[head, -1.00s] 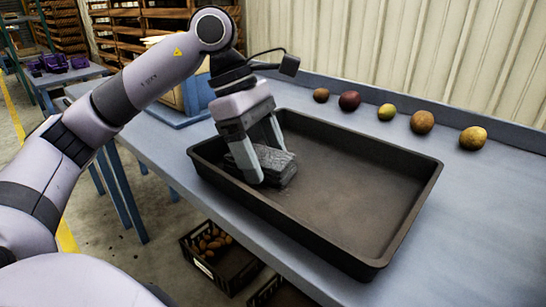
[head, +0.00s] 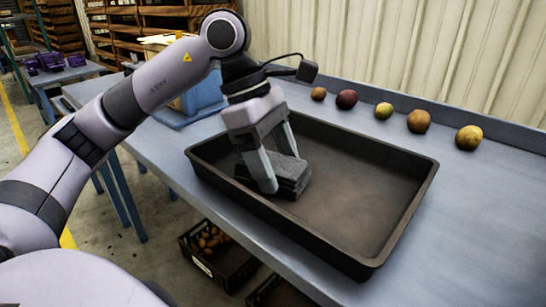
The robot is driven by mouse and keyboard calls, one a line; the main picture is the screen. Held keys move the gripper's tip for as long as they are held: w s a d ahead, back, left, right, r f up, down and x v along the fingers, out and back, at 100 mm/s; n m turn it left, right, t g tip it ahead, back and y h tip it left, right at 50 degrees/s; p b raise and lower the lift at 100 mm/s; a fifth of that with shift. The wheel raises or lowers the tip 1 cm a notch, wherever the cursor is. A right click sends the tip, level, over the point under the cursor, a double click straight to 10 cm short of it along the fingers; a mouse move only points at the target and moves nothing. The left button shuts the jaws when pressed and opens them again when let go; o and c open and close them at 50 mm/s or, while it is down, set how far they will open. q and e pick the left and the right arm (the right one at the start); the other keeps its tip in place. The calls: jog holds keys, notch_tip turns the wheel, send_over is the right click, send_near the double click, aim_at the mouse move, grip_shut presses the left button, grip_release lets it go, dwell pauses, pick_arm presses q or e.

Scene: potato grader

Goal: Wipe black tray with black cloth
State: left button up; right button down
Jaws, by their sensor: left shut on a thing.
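The black tray (head: 399,222) lies on the blue-grey table, with brownish dusty marks on its floor. The black cloth (head: 291,178), a folded dark grey pad, is inside the tray in its left half. My left gripper (head: 283,176) points down into the tray and is shut on the cloth, with one finger on either side of it. The cloth appears to touch the tray floor. My right gripper is not in view.
A crate of potatoes (head: 222,262) stands on the floor below the table. The table's right part (head: 480,230) is clear.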

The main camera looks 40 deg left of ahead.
pick_arm(q)
jog(key=shift+s+f, duration=0.1)
jog(key=shift+f, duration=0.05)
jog(key=shift+d+r+p, duration=0.1)
jog(key=shift+r+p, duration=0.5)
notch_tip(320, 180, up, 5)
jog(key=p, duration=0.4)
notch_tip(320, 180, up, 3)
jog(key=p, duration=0.2)
jog(key=shift+r+p, duration=0.1)
jog(key=shift+p, duration=0.25)
